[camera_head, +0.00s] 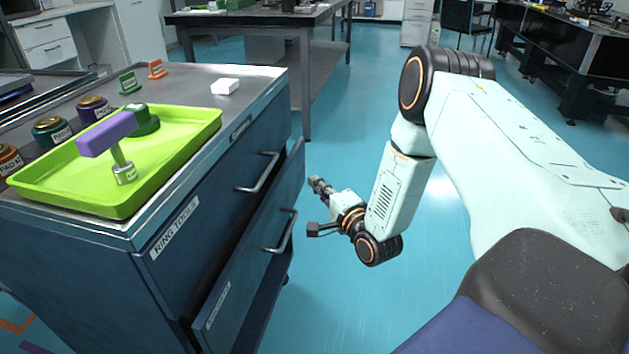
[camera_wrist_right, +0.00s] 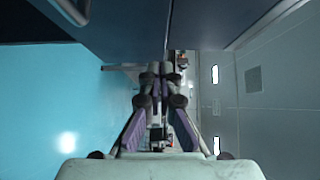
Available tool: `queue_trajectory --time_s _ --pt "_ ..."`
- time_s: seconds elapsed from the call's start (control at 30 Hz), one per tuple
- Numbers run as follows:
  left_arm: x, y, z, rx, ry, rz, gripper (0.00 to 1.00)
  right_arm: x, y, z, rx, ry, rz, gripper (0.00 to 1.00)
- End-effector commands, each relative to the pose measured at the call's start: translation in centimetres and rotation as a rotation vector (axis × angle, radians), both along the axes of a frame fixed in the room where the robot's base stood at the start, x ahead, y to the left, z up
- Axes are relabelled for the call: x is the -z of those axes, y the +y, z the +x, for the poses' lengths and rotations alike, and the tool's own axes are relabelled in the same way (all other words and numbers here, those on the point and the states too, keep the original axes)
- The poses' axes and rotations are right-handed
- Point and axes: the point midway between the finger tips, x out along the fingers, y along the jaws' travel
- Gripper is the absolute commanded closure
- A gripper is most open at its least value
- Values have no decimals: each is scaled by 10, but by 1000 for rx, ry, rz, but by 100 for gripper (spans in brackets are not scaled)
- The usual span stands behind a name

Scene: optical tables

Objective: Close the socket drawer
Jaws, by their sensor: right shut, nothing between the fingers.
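The dark blue cabinet has an upper drawer (camera_head: 215,200) labelled RING TOOLS, which looks shut. The drawer below it (camera_head: 243,270) stands partly out, its front set forward of the upper one. Its label is too small to read, so I cannot confirm it is the socket drawer. My right gripper (camera_head: 318,184) is shut and empty, to the right of the lower drawer front, apart from it in the picture. In the right wrist view my shut gripper (camera_wrist_right: 159,72) points toward a dark blue panel (camera_wrist_right: 120,25), with part of a handle (camera_wrist_right: 72,8) at the upper left. My left gripper is not in view.
On the cabinet top are a lime-green tray (camera_head: 75,190) with a purple-headed tool (camera_head: 107,134), several labelled pots and a white block (camera_head: 225,86). The blue floor (camera_head: 340,310) right of the drawers is clear. A grey table (camera_head: 260,18) stands behind.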

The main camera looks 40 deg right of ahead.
Motion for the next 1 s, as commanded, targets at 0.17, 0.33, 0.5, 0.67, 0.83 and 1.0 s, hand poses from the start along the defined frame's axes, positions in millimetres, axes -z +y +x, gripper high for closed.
queue_trajectory --time_s 0.17,0.33,0.5,0.67,0.83,1.0 --pt "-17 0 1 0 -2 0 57 -4 4 -33 0 3 1 100" --pt "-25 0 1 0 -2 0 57 -3 6 -61 0 2 0 100" --pt "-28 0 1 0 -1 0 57 -2 8 -78 -1 0 0 99" --pt "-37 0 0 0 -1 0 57 6 12 -91 -15 34 -7 86" --pt "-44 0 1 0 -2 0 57 18 25 -96 -97 71 -242 71" --pt "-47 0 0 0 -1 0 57 26 35 -98 -165 87 -582 66"
